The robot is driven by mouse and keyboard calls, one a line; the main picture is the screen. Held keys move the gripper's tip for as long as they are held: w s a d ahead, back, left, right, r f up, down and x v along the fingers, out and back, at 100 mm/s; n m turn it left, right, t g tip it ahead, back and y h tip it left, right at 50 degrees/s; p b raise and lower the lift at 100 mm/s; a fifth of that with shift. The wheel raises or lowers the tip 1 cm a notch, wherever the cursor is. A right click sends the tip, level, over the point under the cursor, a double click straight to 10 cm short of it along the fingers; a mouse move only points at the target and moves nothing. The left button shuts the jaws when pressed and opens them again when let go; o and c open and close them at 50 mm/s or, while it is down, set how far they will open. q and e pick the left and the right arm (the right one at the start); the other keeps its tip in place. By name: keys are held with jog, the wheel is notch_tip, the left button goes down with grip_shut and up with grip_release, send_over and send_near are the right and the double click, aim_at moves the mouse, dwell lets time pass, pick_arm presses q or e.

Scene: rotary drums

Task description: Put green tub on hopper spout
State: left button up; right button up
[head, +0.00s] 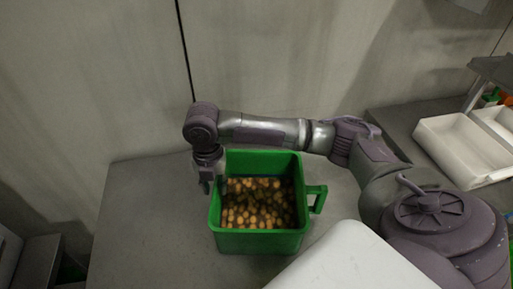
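The green tub (258,242) stands on the grey table in the head view, full of small round orange-brown pieces (255,203). It has a green handle (317,198) on its right side. My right arm reaches across behind and above the tub from the right. My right gripper (212,184) points down at the tub's left wall, near its back left corner. The fingers overlap the wall in the picture, and whether they are closed on it is unclear. Any handle on that side is hidden. My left gripper is not in view. No hopper spout is recognisable.
The grey table (140,225) is bare left of the tub. A plain wall (100,80) stands close behind it. White trays (463,148) sit on a counter at the right. A white surface (350,262) fills the bottom, close to the tub's front right corner.

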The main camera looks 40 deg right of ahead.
jog(key=f, duration=0.3)
jog(key=f+p, duration=0.1)
jog(key=shift+s+a+f, duration=0.2)
jog(key=shift+s, duration=0.1)
jog(key=shift+w+f, duration=0.1)
jog(key=shift+f, duration=0.3)
grip_shut()
jog(key=shift+r, duration=0.15)
